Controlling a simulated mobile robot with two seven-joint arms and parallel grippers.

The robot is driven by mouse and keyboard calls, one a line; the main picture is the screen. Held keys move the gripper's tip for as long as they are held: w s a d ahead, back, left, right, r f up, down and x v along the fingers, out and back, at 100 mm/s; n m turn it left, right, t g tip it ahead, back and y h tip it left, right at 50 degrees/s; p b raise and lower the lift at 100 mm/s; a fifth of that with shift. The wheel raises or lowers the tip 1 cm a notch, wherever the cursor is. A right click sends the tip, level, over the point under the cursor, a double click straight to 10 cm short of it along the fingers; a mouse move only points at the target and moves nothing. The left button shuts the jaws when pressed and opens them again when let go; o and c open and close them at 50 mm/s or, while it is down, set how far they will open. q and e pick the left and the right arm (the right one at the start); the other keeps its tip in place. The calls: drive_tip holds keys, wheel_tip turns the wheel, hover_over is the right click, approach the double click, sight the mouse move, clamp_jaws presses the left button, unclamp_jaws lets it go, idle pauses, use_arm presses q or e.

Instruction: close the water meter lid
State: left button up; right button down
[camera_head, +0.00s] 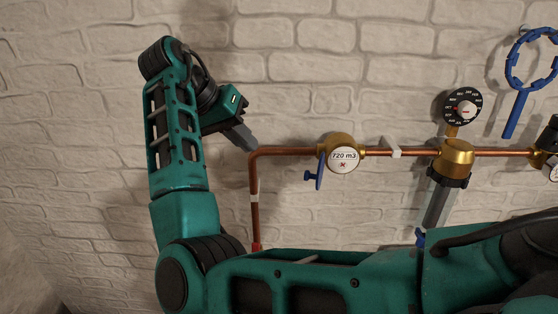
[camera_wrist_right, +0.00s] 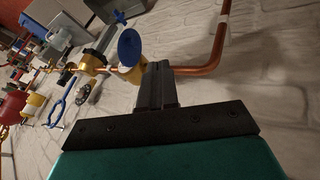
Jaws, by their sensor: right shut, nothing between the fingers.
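The water meter (camera_head: 343,158) is a brass body with a white round dial reading "720 m3", set in a copper pipe. Its blue lid (camera_head: 319,170) stands open at the dial's left side, seen nearly edge-on, with a small tab pointing left. In the right wrist view the lid (camera_wrist_right: 130,47) is a blue disc just beyond and left of my fingertips. My right gripper (camera_head: 247,144) is shut and empty, left of the lid and apart from it, near the pipe's corner. The fingers also show in the wrist view (camera_wrist_right: 156,68). My left gripper is out of view.
The copper pipe (camera_head: 290,151) runs along a white brick wall and bends down at the left. Right of the meter are a white clip (camera_head: 391,147), a brass fitting (camera_head: 457,155), a black gauge (camera_head: 462,107) and a blue ring-shaped tool (camera_head: 515,112). My arm crosses the bottom.

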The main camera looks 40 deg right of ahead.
drive_tip(key=s+d+f+b, duration=0.4)
drive_tip(key=d+f+b, duration=0.1)
drive_tip(key=d+f, duration=0.3)
drive_tip(key=shift+d, duration=0.2)
idle(0.6)
